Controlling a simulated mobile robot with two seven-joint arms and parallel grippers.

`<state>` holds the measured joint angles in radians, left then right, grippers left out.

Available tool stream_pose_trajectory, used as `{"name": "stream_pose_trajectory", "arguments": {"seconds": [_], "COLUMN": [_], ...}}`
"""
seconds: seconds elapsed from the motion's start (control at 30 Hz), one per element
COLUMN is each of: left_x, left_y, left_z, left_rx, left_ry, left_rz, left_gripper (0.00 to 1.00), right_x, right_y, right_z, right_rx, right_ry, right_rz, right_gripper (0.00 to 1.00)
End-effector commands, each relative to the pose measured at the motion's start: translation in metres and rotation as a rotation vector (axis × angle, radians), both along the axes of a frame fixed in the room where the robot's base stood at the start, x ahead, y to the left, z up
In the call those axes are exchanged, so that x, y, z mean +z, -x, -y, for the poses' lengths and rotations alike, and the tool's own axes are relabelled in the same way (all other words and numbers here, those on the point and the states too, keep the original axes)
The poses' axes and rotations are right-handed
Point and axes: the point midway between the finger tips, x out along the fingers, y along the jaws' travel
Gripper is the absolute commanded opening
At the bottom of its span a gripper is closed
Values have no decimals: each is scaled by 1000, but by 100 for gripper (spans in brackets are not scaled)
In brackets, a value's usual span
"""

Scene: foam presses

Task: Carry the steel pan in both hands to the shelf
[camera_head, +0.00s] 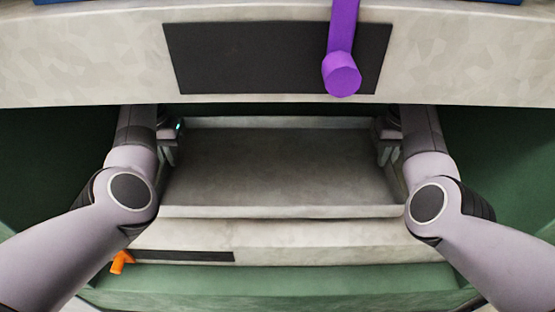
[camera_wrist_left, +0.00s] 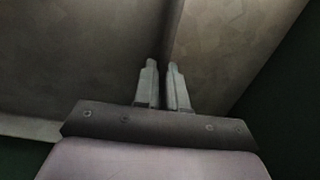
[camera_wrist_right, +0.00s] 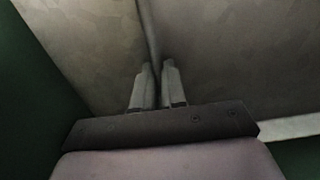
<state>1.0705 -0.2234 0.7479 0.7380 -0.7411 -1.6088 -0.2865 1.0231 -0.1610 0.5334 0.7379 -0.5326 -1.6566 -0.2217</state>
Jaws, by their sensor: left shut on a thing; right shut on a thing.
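The steel pan (camera_head: 280,165) is a wide, shallow grey tray between my two arms in the head view. It lies in the opening of the green press, under the upper block and over the lower pale block. My left gripper (camera_head: 170,155) is shut on the pan's left wall, which runs between its fingers in the left wrist view (camera_wrist_left: 160,72). My right gripper (camera_head: 385,152) is shut on the pan's right wall, also between the fingers in the right wrist view (camera_wrist_right: 156,75). The pan looks empty and about level. I cannot tell whether it touches the lower block. No shelf is identifiable.
The upper block (camera_head: 480,55) with a dark panel (camera_head: 240,60) and a purple lever (camera_head: 342,70) hangs close above my forearms. The lower block (camera_head: 330,240) has a dark strip (camera_head: 185,256) and an orange lever (camera_head: 122,262). Green walls (camera_head: 500,160) stand at both sides.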

Motion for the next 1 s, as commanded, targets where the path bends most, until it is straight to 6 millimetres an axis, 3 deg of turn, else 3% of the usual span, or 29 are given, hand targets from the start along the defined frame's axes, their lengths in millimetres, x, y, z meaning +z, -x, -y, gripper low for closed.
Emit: {"name": "stream_pose_trajectory", "arguments": {"seconds": [0.57,1.0], "left_x": [-1,-17], "left_y": [-1,-1], "left_z": [0,0], "left_rx": [1,1], "left_ry": [-1,-1], "left_rz": [3,3], "left_gripper": [0,0], "right_x": [-1,-17], "right_y": [-1,-1], "right_z": [0,0], "right_rx": [-1,-1], "right_ry": [1,1], "right_rz": [3,3], "right_gripper": [0,0]}}
